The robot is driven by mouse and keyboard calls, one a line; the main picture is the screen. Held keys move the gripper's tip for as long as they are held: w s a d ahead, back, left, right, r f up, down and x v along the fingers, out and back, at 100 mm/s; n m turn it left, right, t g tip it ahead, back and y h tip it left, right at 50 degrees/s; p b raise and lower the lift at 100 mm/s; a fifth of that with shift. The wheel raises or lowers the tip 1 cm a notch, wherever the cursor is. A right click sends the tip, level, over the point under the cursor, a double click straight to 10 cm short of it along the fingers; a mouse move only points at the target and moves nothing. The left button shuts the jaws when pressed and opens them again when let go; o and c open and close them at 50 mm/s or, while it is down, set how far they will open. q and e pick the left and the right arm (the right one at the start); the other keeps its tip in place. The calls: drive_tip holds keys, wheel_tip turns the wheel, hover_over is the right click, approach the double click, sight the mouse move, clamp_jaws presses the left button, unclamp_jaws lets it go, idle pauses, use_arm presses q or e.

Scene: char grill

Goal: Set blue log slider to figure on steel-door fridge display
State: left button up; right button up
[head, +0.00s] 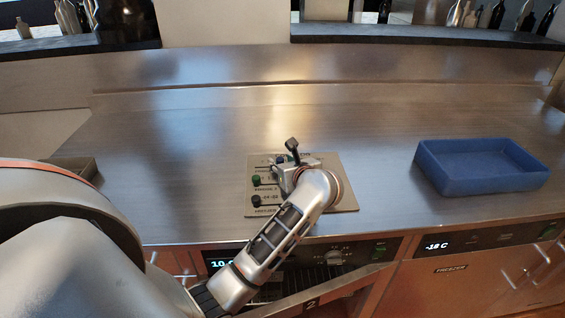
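A slider panel (345,197) lies on the steel counter, with a green knob (256,180) and a dark knob (256,200) at its left side. A small blue knob (280,160) shows at its upper part, right beside my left gripper (290,160). My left gripper is over the panel and hides its middle; one dark fingertip sticks up. Whether it touches the blue knob or is open or shut is unclear. A lit display (222,264) below the counter reads about "10", partly hidden by my arm. Another display (437,245) reads "-18 C" above a front marked freezer. My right gripper is out of view.
A blue tray (480,186) stands on the counter at the right. A dark tray (75,168) is partly hidden at the left edge. Bottles stand on the ledge at the back. The counter behind the panel is clear.

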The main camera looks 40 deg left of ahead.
use_arm(q)
drive_tip(key=shift+v, duration=3.75)
